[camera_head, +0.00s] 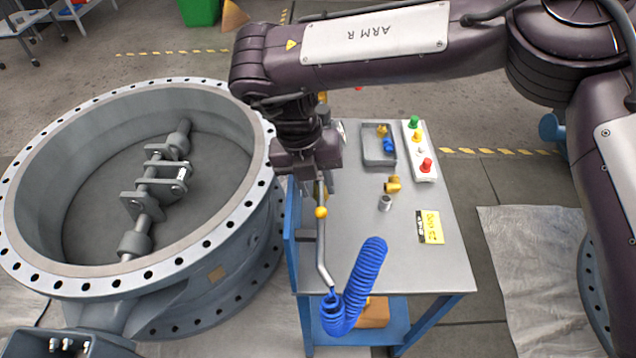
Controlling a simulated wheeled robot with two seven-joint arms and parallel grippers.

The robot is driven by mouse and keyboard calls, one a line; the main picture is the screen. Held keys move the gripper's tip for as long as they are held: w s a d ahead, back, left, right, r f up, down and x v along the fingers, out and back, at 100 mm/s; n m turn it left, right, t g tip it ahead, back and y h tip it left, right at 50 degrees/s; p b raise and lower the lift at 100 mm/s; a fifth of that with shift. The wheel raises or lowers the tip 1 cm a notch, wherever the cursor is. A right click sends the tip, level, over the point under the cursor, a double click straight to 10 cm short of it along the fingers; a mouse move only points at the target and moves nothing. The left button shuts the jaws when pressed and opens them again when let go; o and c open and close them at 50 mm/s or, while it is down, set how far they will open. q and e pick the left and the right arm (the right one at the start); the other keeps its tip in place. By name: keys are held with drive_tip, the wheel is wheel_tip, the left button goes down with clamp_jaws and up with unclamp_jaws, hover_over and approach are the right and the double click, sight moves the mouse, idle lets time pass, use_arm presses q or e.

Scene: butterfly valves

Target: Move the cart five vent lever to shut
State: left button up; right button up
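The cart (450,268) has a grey top on blue legs and stands right of a large grey valve ring. A bent metal pipe with a yellow ball fitting (321,212) runs down the cart's left edge to a coiled blue hose (362,285). My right gripper (314,180) points down over the upper end of this pipe, at the cart's left edge. Its body covers that spot, and a little yellow shows beside it. The vent lever cannot be made out clearly. The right fingertips are hidden, so their opening and any contact are unclear. My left gripper is not in view.
On the cart are a grey tray (380,160) with small fittings, a button strip (416,150), a brass fitting (393,184), a metal sleeve (385,203) and a yellow label (430,227). The valve ring (232,262) stands close on the left. Floor sheeting (535,270) lies right.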

sight(321, 194)
drive_tip(key=shift+w+d+f, duration=0.1)
drive_tip(key=shift+d+f, duration=0.05)
drive_tip(key=shift+f, duration=0.9)
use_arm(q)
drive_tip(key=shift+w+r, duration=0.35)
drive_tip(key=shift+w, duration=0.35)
use_arm(e)
clamp_jaws()
